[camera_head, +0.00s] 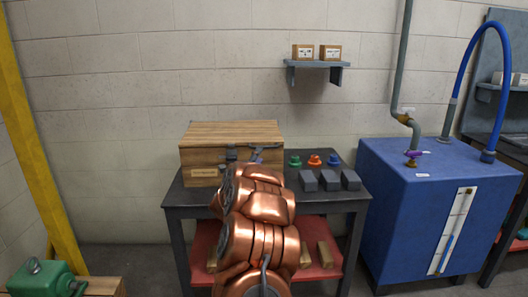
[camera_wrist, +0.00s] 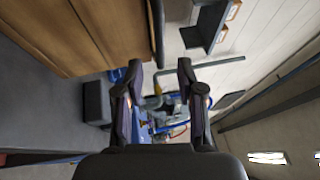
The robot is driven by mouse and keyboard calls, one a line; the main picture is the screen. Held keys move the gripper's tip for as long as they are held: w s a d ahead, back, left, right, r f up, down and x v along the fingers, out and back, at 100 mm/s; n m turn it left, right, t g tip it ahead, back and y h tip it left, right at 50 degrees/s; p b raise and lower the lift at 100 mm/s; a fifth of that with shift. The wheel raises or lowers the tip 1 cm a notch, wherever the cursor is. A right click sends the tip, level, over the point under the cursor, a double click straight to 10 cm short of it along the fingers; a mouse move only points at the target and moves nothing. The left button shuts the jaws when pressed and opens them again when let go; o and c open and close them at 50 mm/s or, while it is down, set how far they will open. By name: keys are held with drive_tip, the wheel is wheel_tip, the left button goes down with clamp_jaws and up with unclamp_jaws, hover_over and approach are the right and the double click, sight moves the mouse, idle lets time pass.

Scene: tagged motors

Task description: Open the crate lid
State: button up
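The wooden crate (camera_head: 205,158) stands on the left of the dark table, and its lid (camera_head: 225,132) lies flat and closed on top. A small label is on its front. My gripper (camera_head: 262,148) is at the crate's front right, partly hidden by my copper arm, which also covers part of the crate's front.
Grey blocks (camera_head: 330,180) and coloured knobs stand on the table (camera_head: 345,204) right of the crate. A wall shelf (camera_head: 318,65) holds two small boxes. A blue tank (camera_head: 410,220) with pipes stands to the right. A yellow post (camera_head: 42,130) is at the left.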

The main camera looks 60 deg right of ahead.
sight(264, 147)
drive_tip(key=shift+x, duration=3.8)
drive_tip(key=shift+f, duration=0.1)
clamp_jaws()
